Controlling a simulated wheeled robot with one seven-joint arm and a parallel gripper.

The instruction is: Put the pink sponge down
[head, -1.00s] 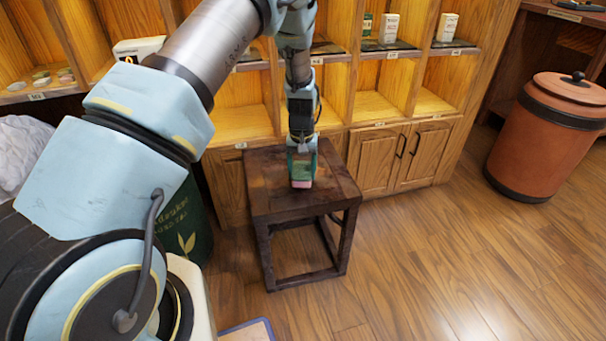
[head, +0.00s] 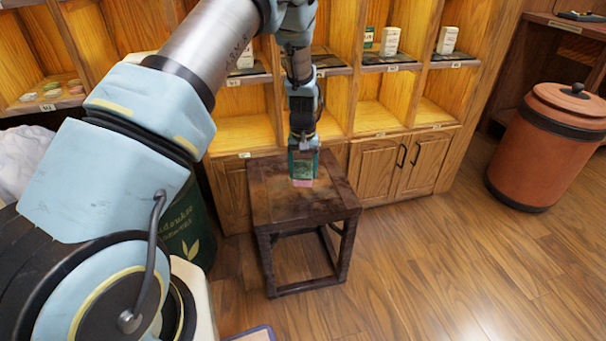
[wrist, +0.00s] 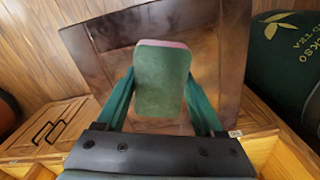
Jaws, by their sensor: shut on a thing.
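The pink sponge (head: 303,182) shows a green face and a pink edge. In the wrist view the sponge (wrist: 161,80) is upright, its green face toward the camera. My gripper (head: 302,166) is shut on it, with one teal finger on each side. The sponge is over the top of a dark wooden stool (head: 265,199). The stool top also fills much of the wrist view (wrist: 112,38). I cannot tell whether the sponge's lower edge touches the stool top.
A wooden shelf unit with cupboard doors (head: 378,172) stands right behind the stool. A dark green tea bin (head: 188,235) is to the left. A brown lidded jar (head: 540,150) stands at the far right. Open floor (head: 430,270) lies right of the stool.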

